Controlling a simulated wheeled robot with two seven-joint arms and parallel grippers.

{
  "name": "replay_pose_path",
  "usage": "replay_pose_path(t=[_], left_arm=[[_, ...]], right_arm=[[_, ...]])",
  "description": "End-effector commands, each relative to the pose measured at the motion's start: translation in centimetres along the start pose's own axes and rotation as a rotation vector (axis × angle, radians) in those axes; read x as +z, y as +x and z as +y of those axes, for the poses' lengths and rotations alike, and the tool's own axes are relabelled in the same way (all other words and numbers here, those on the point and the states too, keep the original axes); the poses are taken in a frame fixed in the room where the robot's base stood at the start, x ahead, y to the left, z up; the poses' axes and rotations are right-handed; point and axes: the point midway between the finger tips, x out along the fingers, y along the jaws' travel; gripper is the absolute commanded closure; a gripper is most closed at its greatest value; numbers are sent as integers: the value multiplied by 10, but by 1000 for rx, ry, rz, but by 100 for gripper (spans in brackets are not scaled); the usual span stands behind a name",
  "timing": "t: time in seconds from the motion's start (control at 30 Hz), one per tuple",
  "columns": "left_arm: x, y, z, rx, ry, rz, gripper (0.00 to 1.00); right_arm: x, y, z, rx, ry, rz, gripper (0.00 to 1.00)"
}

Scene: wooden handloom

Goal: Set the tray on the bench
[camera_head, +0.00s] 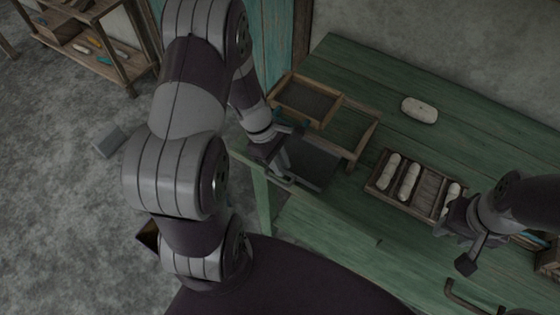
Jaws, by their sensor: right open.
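A slotted wooden tray (424,207) rests on the green bench (340,219), right of the middle. Pale rolls lie in some of its slots, and its right end is partly hidden by my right arm. My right gripper (455,247) is open and empty, just in front of the tray's right end. My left gripper (286,172) is at the bench's left edge, by a dark flat panel (315,163) beside a wooden frame. I cannot tell whether its jaws are open or shut, or whether they touch the panel.
A wooden box with a dark bottom (306,101) and an open wooden frame (371,132) sit behind my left gripper. A pale rounded block (420,110) lies on the bench's back part. A wooden shelf (123,69) stands at upper left.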

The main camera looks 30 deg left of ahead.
Motion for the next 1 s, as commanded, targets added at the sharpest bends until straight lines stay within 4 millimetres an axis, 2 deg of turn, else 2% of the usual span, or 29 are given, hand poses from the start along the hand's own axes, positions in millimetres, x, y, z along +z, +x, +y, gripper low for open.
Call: replay_pose_path(t=[0.27,0.37,0.47,0.7,0.9,0.97,1.0], left_arm=[[0,-1,0,0,0,0,72],[2,-7,0,2,0,0,72],[2,-27,1,4,0,1,72],[1,-91,1,5,1,1,72],[2,-119,0,-1,16,5,72],[11,-121,-4,-21,137,48,72],[21,-121,-9,-48,300,101,72]], right_arm=[[0,0,0,0,0,0,57],[0,-4,0,0,0,0,57],[-1,-8,0,0,0,0,57],[-2,-17,0,0,0,0,57],[-2,-19,0,0,0,0,57],[-2,-19,0,0,0,0,57],[-2,-19,0,0,0,0,57]])
